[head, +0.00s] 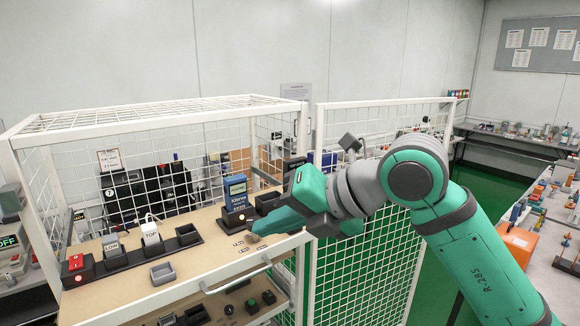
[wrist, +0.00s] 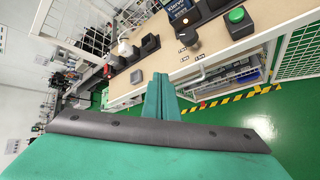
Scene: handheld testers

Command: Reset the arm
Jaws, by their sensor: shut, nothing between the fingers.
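My gripper (head: 268,222) is at the end of my green and grey arm, above the front edge of the wooden shelf (head: 205,262) in the head view. Its fingers are together with nothing between them, and they also show in the wrist view (wrist: 160,92). The arm comes in from the lower right and bends at a raised elbow. A blue handheld tester (head: 236,193) stands upright in a dark holder behind the fingers. The tester shows partly at the top of the wrist view (wrist: 178,8).
A white wire cage (head: 150,110) surrounds the shelf, and its open mesh door (head: 370,240) stands beside my arm.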

